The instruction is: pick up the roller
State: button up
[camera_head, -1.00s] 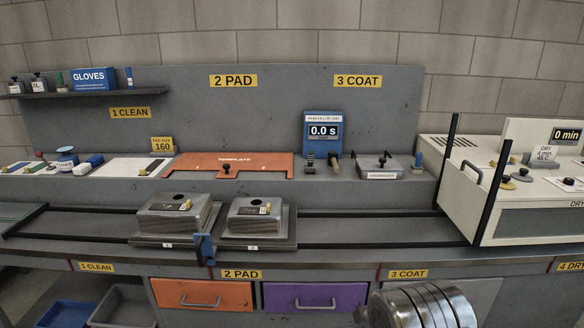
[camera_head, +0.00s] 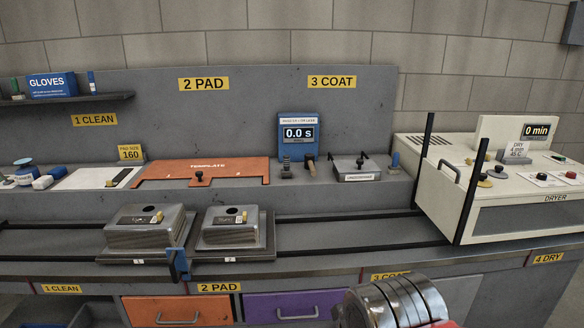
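A small tool with a brown wooden handle (camera_head: 308,165) stands on the raised back ledge, just below and right of the blue timer. It may be the roller, but it is too small to be sure. A dark ribbed piece (camera_head: 286,172) stands just left of it. My gripper's fingers are not in view. A banded metal cylinder at the bottom edge looks like part of my arm, well in front of the ledge.
The blue timer (camera_head: 298,133) reads 0.0 s. A grey lidded tray (camera_head: 357,168) sits right of the handle. Two sink-shaped pieces (camera_head: 145,232) (camera_head: 231,232) stand on the rails. The cream dryer (camera_head: 520,185) is at the right. The rails between are clear.

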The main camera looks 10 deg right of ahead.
aim_at(287, 173)
jog(key=i, duration=0.85)
jog(key=u, duration=0.05)
